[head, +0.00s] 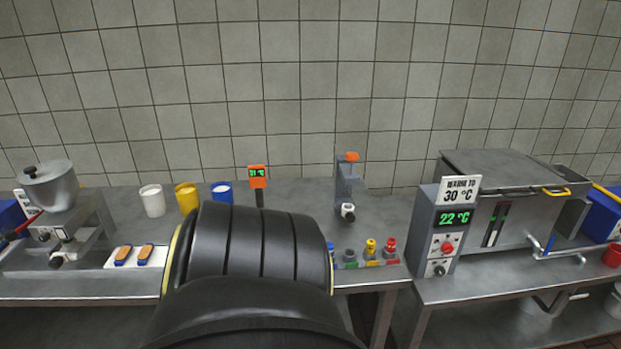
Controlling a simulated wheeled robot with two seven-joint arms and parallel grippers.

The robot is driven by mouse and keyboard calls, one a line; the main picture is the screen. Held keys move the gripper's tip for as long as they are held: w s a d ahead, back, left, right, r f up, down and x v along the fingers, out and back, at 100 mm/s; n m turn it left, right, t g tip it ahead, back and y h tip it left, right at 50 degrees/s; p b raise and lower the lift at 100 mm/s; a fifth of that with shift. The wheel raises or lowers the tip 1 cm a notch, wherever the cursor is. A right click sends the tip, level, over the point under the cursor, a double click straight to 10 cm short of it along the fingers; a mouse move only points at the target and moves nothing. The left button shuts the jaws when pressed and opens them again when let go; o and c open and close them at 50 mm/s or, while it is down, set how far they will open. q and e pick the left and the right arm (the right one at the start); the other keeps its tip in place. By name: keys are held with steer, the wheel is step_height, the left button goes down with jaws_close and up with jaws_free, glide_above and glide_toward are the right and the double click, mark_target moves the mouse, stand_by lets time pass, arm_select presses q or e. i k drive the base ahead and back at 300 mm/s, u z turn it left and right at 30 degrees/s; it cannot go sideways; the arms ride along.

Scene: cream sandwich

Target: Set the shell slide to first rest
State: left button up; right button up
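I cannot tell which part is the shell slide. Two small brown-topped blue pieces (122,255) lie on a white plate (108,262) on the left part of the bench. A steel hopper machine (65,213) with knobs stands at far left. A steel warming box (510,205) at right has a dark upright slot (494,224) with a green mark. Its panel (448,220) reads 22 °C under a sign, "WARM TO 30 °C". Neither gripper shows. A large black ribbed arm link of mine hides the bench's middle front.
White (152,201), yellow (187,198) and blue (222,193) cups stand at the back of the bench (290,193). An orange display (257,177) and a grey stand (346,185) are behind my arm. Several coloured-top pieces (371,248) stand at its right. A gap separates the two benches.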

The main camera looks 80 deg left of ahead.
mark_target(157, 259)
steer(key=u, duration=3.4)
steer(key=i, duration=0.1)
steer(key=u, duration=0.45)
